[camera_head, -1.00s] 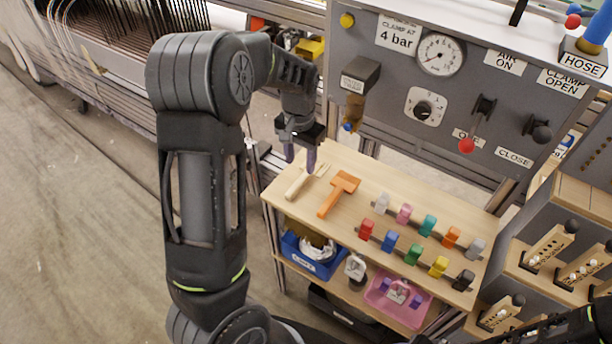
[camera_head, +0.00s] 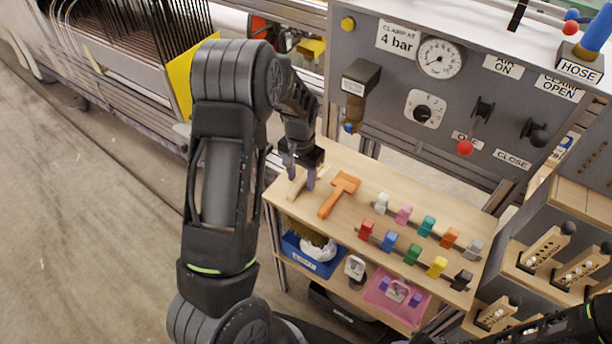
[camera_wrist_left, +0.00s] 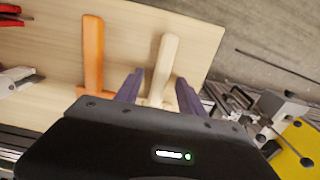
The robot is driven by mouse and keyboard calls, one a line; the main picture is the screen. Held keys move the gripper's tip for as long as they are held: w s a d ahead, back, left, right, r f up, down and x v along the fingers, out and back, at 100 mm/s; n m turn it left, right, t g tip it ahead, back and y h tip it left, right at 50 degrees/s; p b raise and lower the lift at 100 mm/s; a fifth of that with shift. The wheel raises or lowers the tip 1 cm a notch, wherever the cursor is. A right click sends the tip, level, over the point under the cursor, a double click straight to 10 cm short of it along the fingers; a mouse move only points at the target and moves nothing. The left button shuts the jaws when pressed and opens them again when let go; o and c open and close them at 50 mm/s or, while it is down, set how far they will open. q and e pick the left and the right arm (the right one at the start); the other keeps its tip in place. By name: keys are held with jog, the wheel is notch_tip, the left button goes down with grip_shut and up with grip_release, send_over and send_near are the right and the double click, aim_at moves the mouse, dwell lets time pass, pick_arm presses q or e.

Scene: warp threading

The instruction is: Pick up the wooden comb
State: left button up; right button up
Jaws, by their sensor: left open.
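The wooden comb (camera_head: 296,188), a pale tool with a straight handle, lies at the left end of the wooden table top (camera_head: 345,225). In the left wrist view the comb (camera_wrist_left: 163,62) shows its handle pointing away, its near end partly hidden by my gripper. My left gripper (camera_head: 288,180) is open at the comb, pointing down. In the left wrist view my left gripper (camera_wrist_left: 160,92) has one purple finger on each side of the comb, with gaps visible and no grip on it. My right gripper is not in view.
An orange T-shaped tool (camera_head: 339,194) lies just right of the comb. Several coloured blocks stand in rows further right, such as a red one (camera_head: 366,229). A grey control panel (camera_head: 455,105) rises behind. A blue bin (camera_head: 312,262) and pink tray (camera_head: 378,293) sit below.

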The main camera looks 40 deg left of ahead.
pick_arm(q)
jog(key=shift+c, duration=0.3)
grip_shut()
dwell(0.6)
